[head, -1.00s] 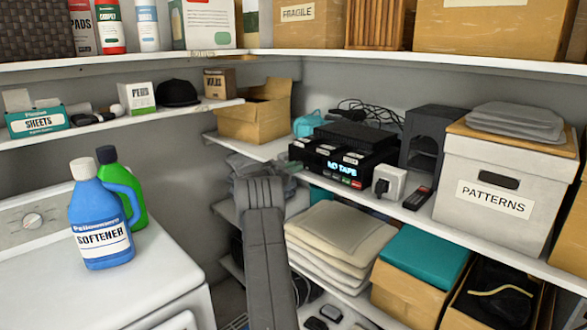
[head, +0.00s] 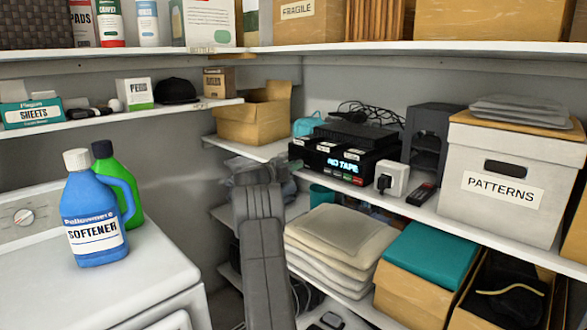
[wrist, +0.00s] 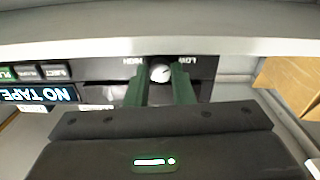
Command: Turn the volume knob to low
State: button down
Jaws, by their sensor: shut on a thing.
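The tape deck (head: 330,163) is a black box on the middle shelf with a lit "NO TAPE" display; it shows upside down in the wrist view (wrist: 100,68). There its small round volume knob (wrist: 160,72), pale with a mark on its face, sits between the labels HIGH on the left and LOW on the right. My gripper (wrist: 160,86) is shut on the knob, one green finger on each side of it. The exact angle of the knob's mark is hard to read.
The shelf edge runs close by the deck in the wrist view. A white plug box (head: 392,179) and a remote (head: 421,195) lie right of the deck, a cardboard box (head: 250,122) left.

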jog(key=c, duration=1.3)
grip_release()
jog(key=shift+o, duration=0.2)
jog(key=b+v, duration=0.4)
jog(key=v, duration=1)
jog(key=shift+d, duration=0.1)
jog(key=p+x, duration=0.4)
jog(key=x, duration=1)
jog(key=shift+p, duration=0.35)
jog(key=shift+f+b, duration=0.1)
jog(key=shift+b, duration=0.2)
